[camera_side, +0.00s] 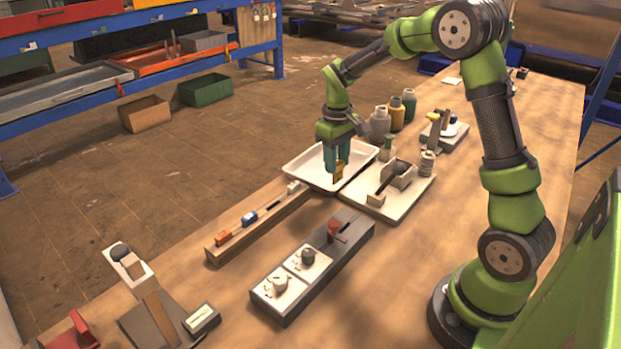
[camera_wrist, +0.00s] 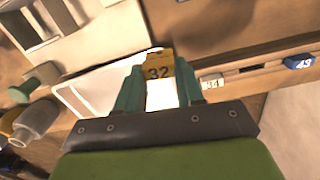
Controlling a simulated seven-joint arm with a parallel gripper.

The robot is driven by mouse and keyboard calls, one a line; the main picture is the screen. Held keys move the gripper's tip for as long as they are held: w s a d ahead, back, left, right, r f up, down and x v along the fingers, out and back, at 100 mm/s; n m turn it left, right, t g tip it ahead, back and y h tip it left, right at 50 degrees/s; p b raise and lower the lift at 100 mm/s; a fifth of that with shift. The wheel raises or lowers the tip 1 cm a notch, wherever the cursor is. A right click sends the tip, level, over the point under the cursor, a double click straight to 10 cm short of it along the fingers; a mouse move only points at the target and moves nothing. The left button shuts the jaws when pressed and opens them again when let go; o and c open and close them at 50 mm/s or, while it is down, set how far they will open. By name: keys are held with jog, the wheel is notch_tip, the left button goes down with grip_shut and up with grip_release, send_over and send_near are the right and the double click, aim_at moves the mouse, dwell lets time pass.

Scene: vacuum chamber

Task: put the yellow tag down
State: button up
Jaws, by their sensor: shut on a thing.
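The yellow tag (camera_wrist: 158,72), marked 32, is between the fingertips of my gripper (camera_wrist: 158,88) in the wrist view. My gripper is shut on it. In the side view my gripper (camera_side: 337,165) points down with the yellow tag (camera_side: 338,173) at its tips, over the white tray (camera_side: 302,167). The tag appears to be held above the tray's near part; the exact height is hard to tell. The white tray also shows in the wrist view (camera_wrist: 88,92), behind the gripper.
A wooden rail (camera_side: 262,222) holds an orange tag (camera_side: 223,238), a blue tag (camera_side: 249,218) marked 43 and a white tag (camera_side: 293,187). Several bottles (camera_side: 379,123) stand behind. A dark block with dials (camera_side: 290,297) lies in front.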

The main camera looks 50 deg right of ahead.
jog(key=w+d+r, duration=0.2)
jog(key=w+d, duration=0.3)
jog(key=d, duration=0.1)
jog(key=n, duration=0.2)
send_over(329, 179)
notch_tip(329, 179, down, 8)
jog(key=shift+a+f, duration=0.1)
jog(key=shift+f, duration=0.1)
jog(key=o, duration=1)
